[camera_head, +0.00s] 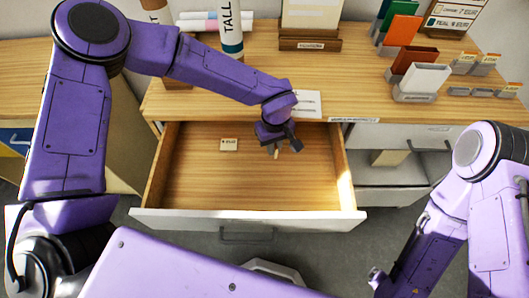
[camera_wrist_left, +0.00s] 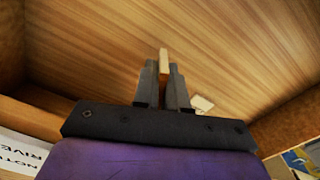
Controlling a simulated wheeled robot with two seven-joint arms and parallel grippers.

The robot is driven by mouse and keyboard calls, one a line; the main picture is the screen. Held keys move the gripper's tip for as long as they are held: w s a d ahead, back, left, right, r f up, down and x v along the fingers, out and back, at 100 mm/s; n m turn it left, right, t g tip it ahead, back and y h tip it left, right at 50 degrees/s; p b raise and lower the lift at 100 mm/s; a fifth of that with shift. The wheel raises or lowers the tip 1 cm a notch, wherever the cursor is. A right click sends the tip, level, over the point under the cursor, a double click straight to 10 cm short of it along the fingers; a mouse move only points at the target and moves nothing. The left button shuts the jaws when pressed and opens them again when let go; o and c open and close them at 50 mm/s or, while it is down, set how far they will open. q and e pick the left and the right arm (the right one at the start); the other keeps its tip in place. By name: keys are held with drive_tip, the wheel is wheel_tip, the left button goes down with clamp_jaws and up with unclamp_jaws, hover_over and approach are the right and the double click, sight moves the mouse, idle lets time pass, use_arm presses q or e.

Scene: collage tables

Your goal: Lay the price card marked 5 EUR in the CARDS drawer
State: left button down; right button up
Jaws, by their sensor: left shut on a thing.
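An open wooden drawer with a white front (camera_head: 250,221) is pulled out below the table top. My left gripper (camera_head: 276,150) is inside the drawer area, at its right rear, pointing down. It is shut on a small pale card (camera_wrist_left: 164,60), seen edge-on between the fingertips in the left wrist view. The marking on the held card is hidden. Another small card (camera_head: 229,144) lies flat on the drawer floor to the left; its print is too small to read surely. It also shows in the left wrist view (camera_wrist_left: 203,104). My right gripper (camera_head: 378,283) is low at the right, its jaws unclear.
A white paper (camera_head: 308,104) lies at the table edge behind my left gripper. A TALL-marked tube (camera_head: 230,30) and a brown card holder (camera_head: 310,42) stand further back. Coloured holders (camera_head: 400,32) stand at the right. The drawer floor's left and front are clear.

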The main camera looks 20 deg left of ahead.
sight(266, 162)
use_arm(q)
drive_tip(key=shift+s+a+f, duration=0.1)
drive_tip(key=shift+a+f, duration=0.55)
drive_tip(key=shift+f, duration=0.25)
drive_tip(key=f, duration=0.2)
drive_tip(key=a+f, duration=0.1)
drive_tip(key=shift+s+f+p, duration=0.15)
drive_tip(key=shift+f+p, duration=0.15)
drive_tip(key=shift+f, duration=0.3)
drive_tip(key=shift+f, duration=0.1)
drive_tip(key=shift+f, duration=0.1)
drive_tip(key=c, duration=1.2)
unclamp_jaws()
wheel_tip(266, 162, up, 12)
drive_tip(key=shift+r+b, duration=0.2)
drive_tip(key=shift+b, duration=0.1)
